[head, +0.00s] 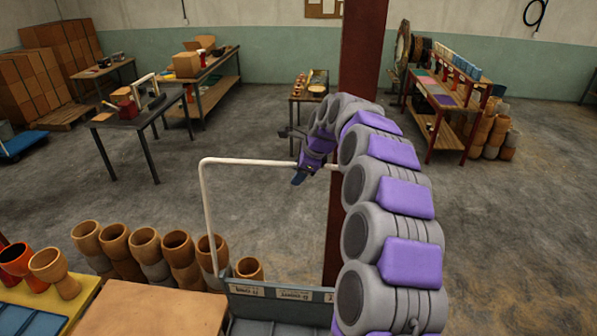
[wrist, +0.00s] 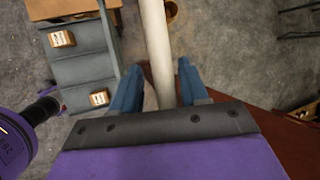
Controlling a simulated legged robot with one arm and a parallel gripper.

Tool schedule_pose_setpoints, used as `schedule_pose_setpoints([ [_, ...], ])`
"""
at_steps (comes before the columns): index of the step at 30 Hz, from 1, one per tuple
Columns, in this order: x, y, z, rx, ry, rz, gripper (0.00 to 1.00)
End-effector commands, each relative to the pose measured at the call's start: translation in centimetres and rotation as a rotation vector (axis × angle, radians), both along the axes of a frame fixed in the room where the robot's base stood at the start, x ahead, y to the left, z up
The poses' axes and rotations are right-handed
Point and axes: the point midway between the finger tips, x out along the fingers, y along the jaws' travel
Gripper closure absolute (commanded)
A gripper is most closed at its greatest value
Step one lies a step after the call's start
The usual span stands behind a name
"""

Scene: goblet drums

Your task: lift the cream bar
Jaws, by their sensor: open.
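The cream bar (head: 262,162) is a bent tube in the head view. It rises from the grey bin unit, turns, and runs level to the right, passing behind my arm. My gripper (head: 299,175) is at the right part of the level stretch. In the wrist view the bar (wrist: 154,40) runs down the picture between the two blue fingers of my gripper (wrist: 159,85). The fingers are apart, with a gap visible on each side of the bar. The bar's lower part in that view is hidden by the gripper's dark edge.
The grey bin unit (head: 285,291) stands under the bar, with a wooden tabletop (head: 150,310) to its left. Several goblet drums (head: 145,245) stand behind. A dark red post (head: 358,50) rises close behind my arm. Open floor (head: 240,130) lies beyond.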

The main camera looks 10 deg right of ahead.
Motion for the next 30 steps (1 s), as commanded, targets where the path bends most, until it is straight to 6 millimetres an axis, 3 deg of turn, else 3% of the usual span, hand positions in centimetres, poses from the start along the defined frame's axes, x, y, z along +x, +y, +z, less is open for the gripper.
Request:
schedule_pose_setpoints([
  [8,-1.1,-1.1,2.8,0.000,-0.005,-0.003,0.56],
  [24,-5.2,-4.3,12.7,-0.002,-0.005,-0.002,0.56],
  [30,-5.9,-4.9,14.4,-0.001,0.000,-0.002,0.56],
])
